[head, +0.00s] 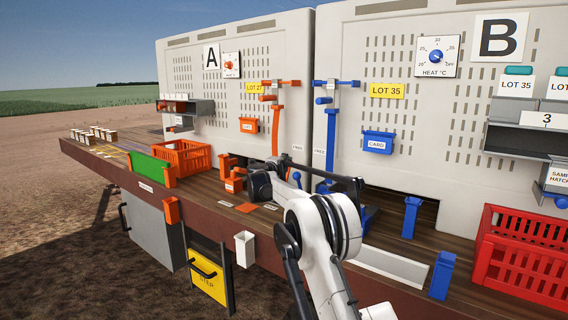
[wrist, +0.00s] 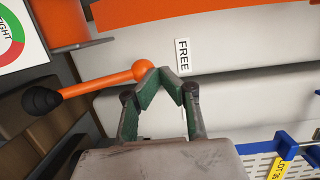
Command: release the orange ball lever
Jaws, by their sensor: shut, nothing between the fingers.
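The orange ball lever (wrist: 103,83) shows in the wrist view as an orange rod, with a black round end at left and an orange ball (wrist: 145,70) at right. My gripper (wrist: 169,74) is shut and empty. Its green-padded fingertips meet just to the right of the ball, very close to it; I cannot tell whether they touch. A FREE label (wrist: 183,55) is on the pale panel beyond the fingertips. In the head view my gripper is low in front of machine A, and the lever cannot be made out there.
A tall orange post (head: 275,130) stands at machine A and a blue post (head: 331,130) at machine B. A small blue ball (head: 296,175) is close to my arm. An orange crate (head: 183,155) and a green board (head: 150,168) are to the left on the bench.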

